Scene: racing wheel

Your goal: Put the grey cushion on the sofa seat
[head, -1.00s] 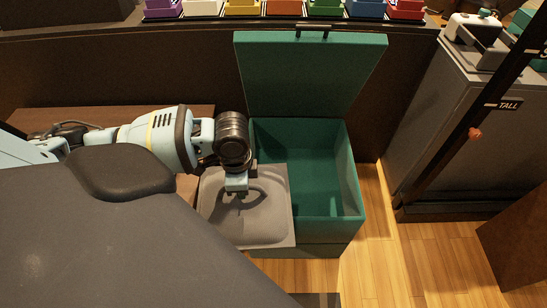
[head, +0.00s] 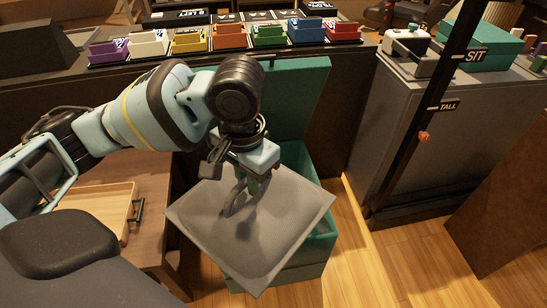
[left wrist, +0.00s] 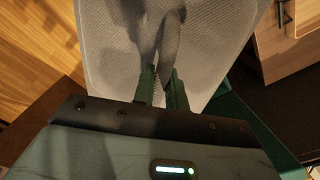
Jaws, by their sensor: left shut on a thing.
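The grey cushion (head: 265,240) is a flat square pad, held up in front of and partly over the open green box (head: 318,250). My left gripper (head: 243,200) is shut on a raised fold or strap at the middle of the cushion. The left wrist view shows the cushion (left wrist: 210,50) filling the middle top, with the two fingers (left wrist: 162,85) closed on that fold. The sofa seat cannot be made out in these frames. My right gripper is not in view.
A row of coloured trays (head: 230,35) lines the counter behind. A grey cabinet (head: 430,130) stands at the right, with a dark pole before it. Wooden floor (head: 375,260) is open between them.

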